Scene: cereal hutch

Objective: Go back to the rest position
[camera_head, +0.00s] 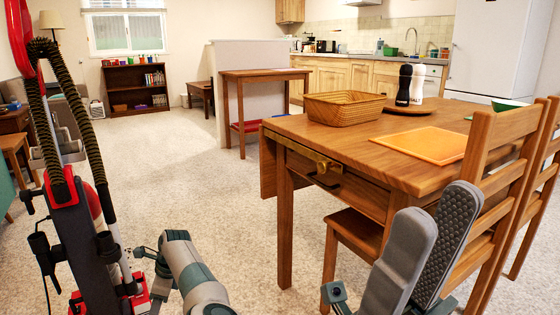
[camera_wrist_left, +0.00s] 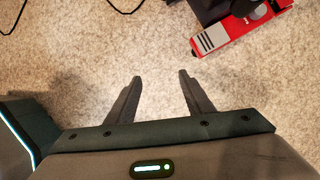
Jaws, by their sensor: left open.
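My left gripper (camera_wrist_left: 160,76) is open in the left wrist view. Its two dark fingers stand apart with only speckled floor between them. In the head view a grey and teal part of my left arm shows at the bottom, left of centre; its fingers are not visible there. My right gripper (camera_head: 430,215) is at the lower right of the head view, in front of the wooden table (camera_head: 340,143) and beside a chair. Its fingers are apart, one showing a dark textured pad, and nothing is seen between them.
An upright red and black vacuum cleaner (camera_head: 80,225) stands close at left; a red and black part (camera_wrist_left: 232,32) shows near my left gripper. A wooden chair (camera_head: 500,180) is close at right. The table holds a basket (camera_head: 345,107) and orange board (camera_head: 425,145). Floor ahead is clear.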

